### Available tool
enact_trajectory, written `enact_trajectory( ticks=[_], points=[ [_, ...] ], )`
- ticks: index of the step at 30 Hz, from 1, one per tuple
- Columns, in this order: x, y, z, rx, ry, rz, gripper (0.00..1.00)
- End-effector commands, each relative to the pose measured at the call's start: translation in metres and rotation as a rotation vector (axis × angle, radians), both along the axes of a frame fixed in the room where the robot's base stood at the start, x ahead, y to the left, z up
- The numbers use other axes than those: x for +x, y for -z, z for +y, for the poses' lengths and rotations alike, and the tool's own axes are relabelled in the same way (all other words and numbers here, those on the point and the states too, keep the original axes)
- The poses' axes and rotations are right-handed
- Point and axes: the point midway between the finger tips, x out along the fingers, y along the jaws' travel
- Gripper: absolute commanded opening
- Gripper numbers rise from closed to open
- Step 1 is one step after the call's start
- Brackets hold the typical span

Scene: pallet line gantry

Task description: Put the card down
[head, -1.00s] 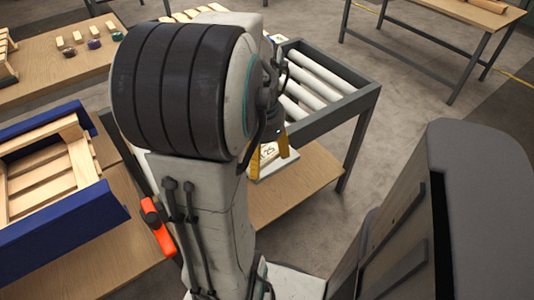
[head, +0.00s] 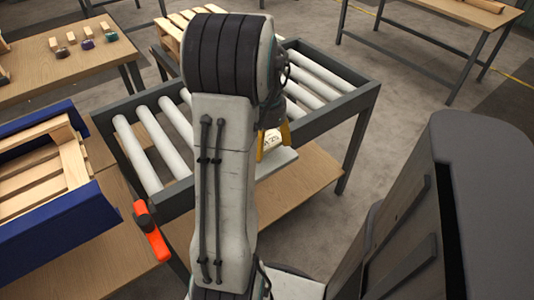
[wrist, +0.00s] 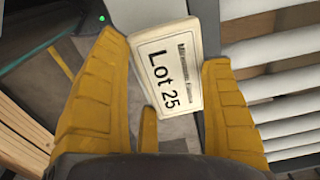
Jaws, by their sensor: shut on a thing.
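The card (wrist: 165,75), a pale plate printed "Lot 25", sits between the yellow fingers of my gripper (wrist: 163,50) in the wrist view. My gripper is shut on it, and the card is slightly tilted in the picture. In the head view the gripper (head: 272,140) hangs at the near side of the roller conveyor, with part of the card (head: 272,136) showing between its fingers. A light grey ledge (head: 282,163) shows just below it. My arm hides part of the conveyor and ledge. I cannot tell whether the card touches anything.
The roller conveyor (head: 343,104) has a dark frame and white rollers. A wooden pallet (head: 172,40) shows behind my arm. A blue-sided fixture (head: 75,235) holds wooden slats at left, near an orange-handled item (head: 150,232). Tables stand at the back left and right.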

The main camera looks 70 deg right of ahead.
Motion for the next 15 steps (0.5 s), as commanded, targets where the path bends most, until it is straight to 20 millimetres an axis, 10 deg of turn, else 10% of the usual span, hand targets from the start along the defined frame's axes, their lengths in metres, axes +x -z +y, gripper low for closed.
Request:
enact_trajectory(
  ticks=[15],
  points=[
    [0.002,0.038,-0.004,0.001,0.0,0.0,0.44]
  ],
)
